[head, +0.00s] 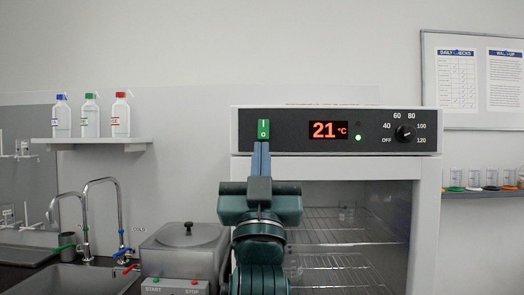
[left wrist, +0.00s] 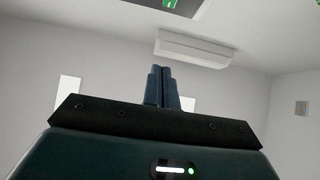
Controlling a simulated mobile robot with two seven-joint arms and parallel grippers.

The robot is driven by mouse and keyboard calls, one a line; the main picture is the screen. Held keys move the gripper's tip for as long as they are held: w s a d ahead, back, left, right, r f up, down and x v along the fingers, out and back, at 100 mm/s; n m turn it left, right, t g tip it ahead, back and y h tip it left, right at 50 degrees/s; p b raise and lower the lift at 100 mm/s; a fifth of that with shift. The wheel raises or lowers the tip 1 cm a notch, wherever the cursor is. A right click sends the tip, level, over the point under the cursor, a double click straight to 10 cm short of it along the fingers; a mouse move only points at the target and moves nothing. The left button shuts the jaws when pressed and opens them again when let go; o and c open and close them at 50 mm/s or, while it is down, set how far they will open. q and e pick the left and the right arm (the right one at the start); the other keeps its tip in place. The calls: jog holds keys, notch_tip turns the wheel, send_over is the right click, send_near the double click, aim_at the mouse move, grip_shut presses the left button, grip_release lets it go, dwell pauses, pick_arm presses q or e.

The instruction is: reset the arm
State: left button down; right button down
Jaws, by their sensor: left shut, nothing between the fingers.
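My left gripper (head: 262,146) is in the middle of the head view, its blue fingers pointing up and shut with nothing between them. Its tips are just below the green switch (head: 263,129) on the oven's control panel; I cannot tell whether they touch it. In the left wrist view the shut fingers (left wrist: 162,70) point toward the ceiling, with part of the panel and a green switch (left wrist: 169,3) at the top edge. My right gripper is in neither view.
The oven (head: 428,230) shows 21 °C, a lit green lamp and a dial (head: 404,133); wire shelves (head: 345,225) show inside. To the left are a lidded metal bath (head: 180,250), a sink (head: 75,280) with taps, and a shelf (head: 95,141) with three bottles.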

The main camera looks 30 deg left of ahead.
pick_arm(q)
jog(key=shift+s+d, duration=0.1)
jog(key=shift+s, duration=0.05)
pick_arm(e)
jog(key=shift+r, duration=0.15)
